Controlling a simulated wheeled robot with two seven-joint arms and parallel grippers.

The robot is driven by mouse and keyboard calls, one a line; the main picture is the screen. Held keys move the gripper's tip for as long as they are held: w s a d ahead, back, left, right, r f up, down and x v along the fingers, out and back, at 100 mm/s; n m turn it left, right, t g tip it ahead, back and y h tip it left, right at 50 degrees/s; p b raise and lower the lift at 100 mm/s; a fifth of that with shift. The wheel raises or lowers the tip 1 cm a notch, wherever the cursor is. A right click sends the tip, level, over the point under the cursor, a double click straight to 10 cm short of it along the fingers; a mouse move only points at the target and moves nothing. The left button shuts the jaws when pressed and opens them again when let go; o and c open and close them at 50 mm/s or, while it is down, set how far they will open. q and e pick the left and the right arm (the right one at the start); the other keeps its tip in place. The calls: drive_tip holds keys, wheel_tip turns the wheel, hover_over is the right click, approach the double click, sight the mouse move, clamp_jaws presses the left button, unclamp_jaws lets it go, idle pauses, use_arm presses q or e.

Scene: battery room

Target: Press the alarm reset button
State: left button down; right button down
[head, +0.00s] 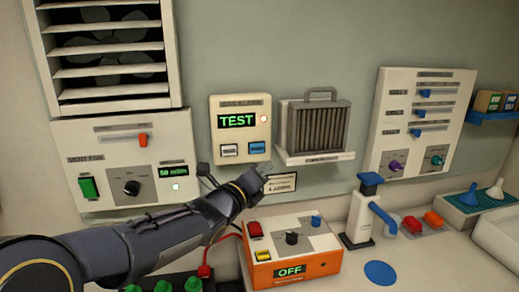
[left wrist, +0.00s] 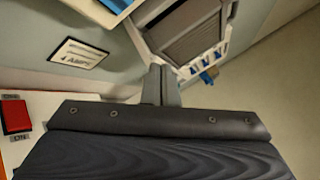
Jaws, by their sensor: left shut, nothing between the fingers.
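The alarm panel (head: 241,104) is a cream box on the back wall in the head view. Its green display (head: 237,121) reads TEST, and a red lamp (head: 264,118) glows beside it. Below are a white button (head: 229,150) and a blue button (head: 257,147); their lettering is too small to read surely. My left gripper (head: 262,171) is just below the panel, under the blue button, at its lower right. In the left wrist view the fingers (left wrist: 161,84) are together and empty. Contact with the panel cannot be made out. My right gripper is not in view.
A finned filter unit (head: 318,128) hangs right of the panel, and a vent control panel (head: 128,175) is to its left. A small placard (head: 282,183) is beside my gripper. An orange charger box (head: 290,250) reading OFF stands below on the bench. A blue-handled pump (head: 361,212) stands right.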

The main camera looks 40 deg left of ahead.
sight(257, 148)
use_arm(q)
drive_tip(key=w+a+p, duration=0.3)
drive_tip(key=w+a, duration=0.2)
drive_tip(key=a, duration=0.1)
drive_tip(key=shift+w+a, duration=0.2)
drive_tip(key=shift+a, duration=0.2)
idle(1.9)
drive_tip(key=shift+w+a, duration=0.25)
drive_tip(key=shift+a, duration=0.1)
